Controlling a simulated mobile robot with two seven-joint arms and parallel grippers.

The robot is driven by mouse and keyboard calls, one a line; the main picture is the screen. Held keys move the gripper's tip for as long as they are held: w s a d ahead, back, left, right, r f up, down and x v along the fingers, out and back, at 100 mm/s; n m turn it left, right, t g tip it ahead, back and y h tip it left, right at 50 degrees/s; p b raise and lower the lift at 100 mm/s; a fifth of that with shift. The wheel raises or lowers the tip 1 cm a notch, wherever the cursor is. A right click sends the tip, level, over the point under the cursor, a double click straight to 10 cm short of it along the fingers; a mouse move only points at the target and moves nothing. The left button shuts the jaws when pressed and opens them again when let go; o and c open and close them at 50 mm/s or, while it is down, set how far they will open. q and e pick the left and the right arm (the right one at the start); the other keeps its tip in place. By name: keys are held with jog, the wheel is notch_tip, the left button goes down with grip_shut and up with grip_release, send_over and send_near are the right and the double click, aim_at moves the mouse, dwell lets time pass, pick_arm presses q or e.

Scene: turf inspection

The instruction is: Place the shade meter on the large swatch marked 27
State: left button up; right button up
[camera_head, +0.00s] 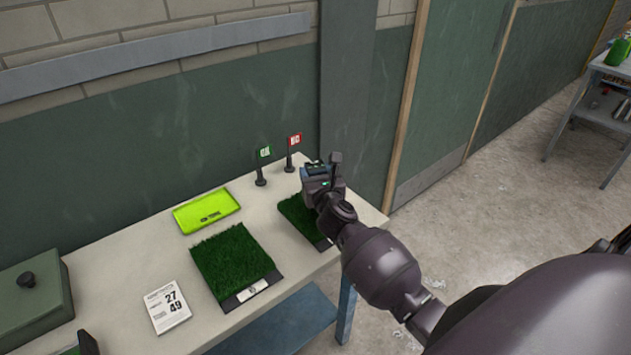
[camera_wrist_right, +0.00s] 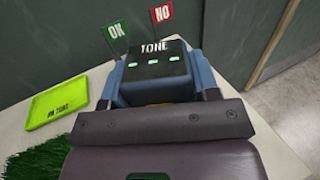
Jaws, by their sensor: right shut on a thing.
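The shade meter (camera_head: 318,172) is a dark block with a blue-grey casing; its top reads TONE with several lit green marks in the right wrist view (camera_wrist_right: 153,62). My right gripper (camera_head: 325,188) is shut on it, above the far right of the table. A large grass swatch (camera_head: 232,262) lies mid-table, with a label on its front edge too small to read. A second grass swatch (camera_head: 297,213) lies to its right, under my right gripper and partly hidden by it. Grass also shows in the right wrist view (camera_wrist_right: 35,160). My left gripper is out of view.
A lime tray (camera_head: 206,211) lies behind the large swatch. Green OK (camera_head: 264,153) and red NO (camera_head: 294,141) flags stand near the wall. A white card (camera_head: 167,307) reads 27 and 49. A green lidded box (camera_head: 35,305) is at left.

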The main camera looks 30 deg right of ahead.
jog(key=shift+f, duration=0.7)
jog(key=shift+f, duration=0.2)
jog(key=o, duration=1.1)
jog(key=shift+c, duration=0.2)
